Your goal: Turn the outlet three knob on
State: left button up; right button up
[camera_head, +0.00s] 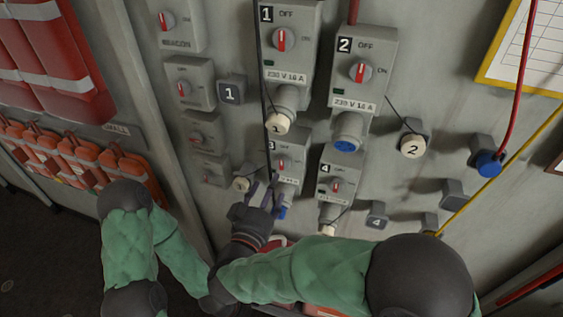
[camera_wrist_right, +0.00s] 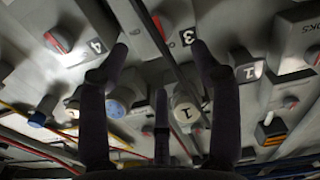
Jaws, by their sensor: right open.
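The outlet three box (camera_head: 292,150) is on the grey wall panel, below outlet one. Its red and white knob (camera_head: 281,166) looks upright, in line with the OFF mark, though it is small. My right gripper (camera_head: 266,192) is in front of the lower part of this box, just below the knob, and hides part of it. In the right wrist view, the open fingers (camera_wrist_right: 157,85) are spread with nothing between them. The outlet three knob (camera_wrist_right: 158,24) shows beyond the fingertips, apart from them, near the "3" label (camera_wrist_right: 188,37). My left gripper is not visible.
Outlet one (camera_head: 283,42), outlet two (camera_head: 361,72) and outlet four (camera_head: 337,186) crowd around outlet three. A dark cable (camera_head: 260,60) hangs close to its left side. Smaller knob boxes (camera_head: 190,85) line the left.

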aim_at(281, 163)
jog(key=x, duration=0.9)
jog(key=shift+f, duration=0.1)
jog(key=shift+s, duration=0.1)
jog(key=c, duration=1.1)
